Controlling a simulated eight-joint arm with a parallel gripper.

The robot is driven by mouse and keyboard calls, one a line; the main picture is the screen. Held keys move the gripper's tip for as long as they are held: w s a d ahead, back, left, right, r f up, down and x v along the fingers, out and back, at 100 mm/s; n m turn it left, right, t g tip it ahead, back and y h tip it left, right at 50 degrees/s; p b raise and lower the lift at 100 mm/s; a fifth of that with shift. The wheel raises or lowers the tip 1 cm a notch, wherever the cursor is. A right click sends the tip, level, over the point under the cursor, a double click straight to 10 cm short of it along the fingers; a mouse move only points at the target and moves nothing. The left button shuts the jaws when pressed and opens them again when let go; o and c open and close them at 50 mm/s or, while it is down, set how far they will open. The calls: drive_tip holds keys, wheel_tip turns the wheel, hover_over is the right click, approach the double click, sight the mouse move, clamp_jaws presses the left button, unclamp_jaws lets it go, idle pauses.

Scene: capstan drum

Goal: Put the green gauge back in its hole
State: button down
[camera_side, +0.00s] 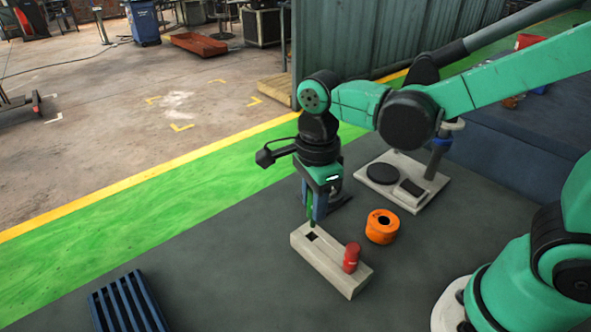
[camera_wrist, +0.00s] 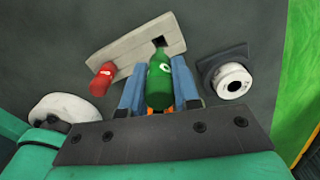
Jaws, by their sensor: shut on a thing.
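My gripper (camera_side: 315,208) is shut on the green gauge (camera_side: 310,204), which hangs upright, narrow end down. In the wrist view the green gauge (camera_wrist: 160,82) sits between the two blue fingers of my gripper (camera_wrist: 160,92). The beige block (camera_side: 334,267) lies just below. Its dark square hole (camera_side: 312,236) is open and empty, close to the gauge's lower tip. In the wrist view the hole (camera_wrist: 159,42) shows just beyond the gauge's tip, on the block (camera_wrist: 130,52). I cannot tell whether the tip touches the block.
A red gauge (camera_side: 351,257) stands at the block's near right end. An orange drum (camera_side: 382,227) is right of the block. A pale plate (camera_side: 432,182) with a black disc (camera_side: 382,173) lies behind it. A blue slatted rack (camera_side: 128,304) is at front left, with clear dark surface between.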

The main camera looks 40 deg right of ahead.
sight(313, 226)
drive_tip(key=shift+f, duration=2.35)
idle(1.9)
drive_tip(key=c, duration=0.6)
unclamp_jaws()
drive_tip(key=shift+o, duration=0.2)
drive_tip(key=shift+r, duration=0.1)
drive_tip(key=shift+r, duration=2.7)
